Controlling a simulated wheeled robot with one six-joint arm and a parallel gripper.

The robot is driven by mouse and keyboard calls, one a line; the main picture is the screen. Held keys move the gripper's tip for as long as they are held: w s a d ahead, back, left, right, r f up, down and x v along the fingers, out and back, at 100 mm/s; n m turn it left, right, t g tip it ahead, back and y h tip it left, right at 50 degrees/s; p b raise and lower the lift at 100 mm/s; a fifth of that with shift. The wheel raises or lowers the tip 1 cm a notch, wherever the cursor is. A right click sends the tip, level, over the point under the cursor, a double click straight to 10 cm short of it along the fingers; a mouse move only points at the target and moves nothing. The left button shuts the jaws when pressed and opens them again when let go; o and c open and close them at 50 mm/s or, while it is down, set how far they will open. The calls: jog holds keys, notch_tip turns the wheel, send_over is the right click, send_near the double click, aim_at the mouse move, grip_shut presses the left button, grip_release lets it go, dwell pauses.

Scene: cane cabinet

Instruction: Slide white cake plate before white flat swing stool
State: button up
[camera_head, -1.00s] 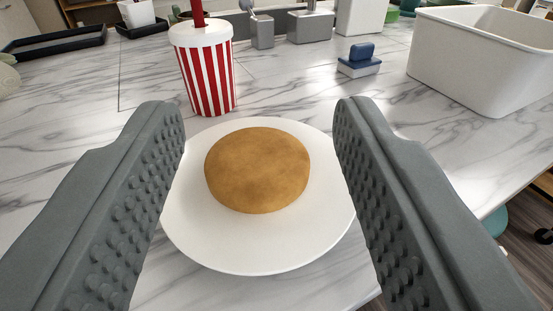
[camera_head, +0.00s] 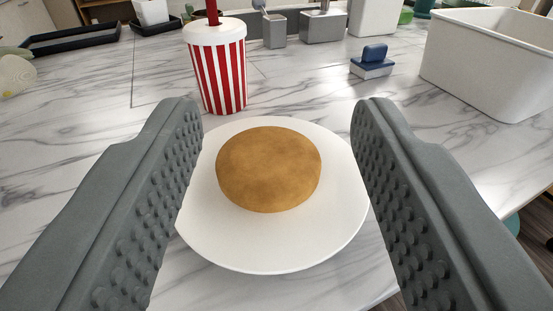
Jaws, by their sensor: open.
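A round white plate (camera_head: 275,245) lies flat on the marble-look tabletop, near its front edge. A round brown cake (camera_head: 268,168) sits on it. My gripper (camera_head: 277,115) is open, with one grey studded finger at the left and one at the right of the plate. The fingers overlap the plate's sides in the picture; I cannot tell whether they touch it. No white flat swing stool can be made out in this view.
A red-and-white striped cup (camera_head: 217,70) stands just behind the plate. A blue-and-white block (camera_head: 371,63) and a white bin (camera_head: 485,65) are at the right. Grey containers (camera_head: 322,27) and a black tray (camera_head: 70,38) stand farther back.

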jog(key=c, duration=0.9)
jog(key=shift+w+d, duration=0.1)
jog(key=shift+w, duration=0.2)
grip_shut()
jog(key=w+d+f+m+g+y, duration=0.1)
jog(key=w+d+f+m+g, duration=0.1)
jog(key=w+d+m+g, duration=0.8)
jog(key=w+d+f+m+g+y, duration=0.25)
jog(key=w+d+g, duration=0.5)
jog(key=w, duration=0.55)
jog(key=shift+m+g+h, duration=0.35)
jog(key=shift+g+h, duration=0.1)
jog(key=shift+g, duration=0.1)
jog(key=x, duration=0.6)
jog(key=a+x, duration=0.1)
jog(key=x, duration=0.2)
jog(key=shift+w+f, duration=0.1)
jog(key=shift+f, duration=0.05)
jog(key=a, duration=0.1)
jog(key=s+a, duration=0.1)
jog(key=shift+s+a+f, duration=0.1)
jog(key=shift+a+f, duration=0.2)
jog(key=shift+a, duration=0.05)
jog(key=shift+s+a, duration=0.25)
jog(key=shift+a, duration=0.25)
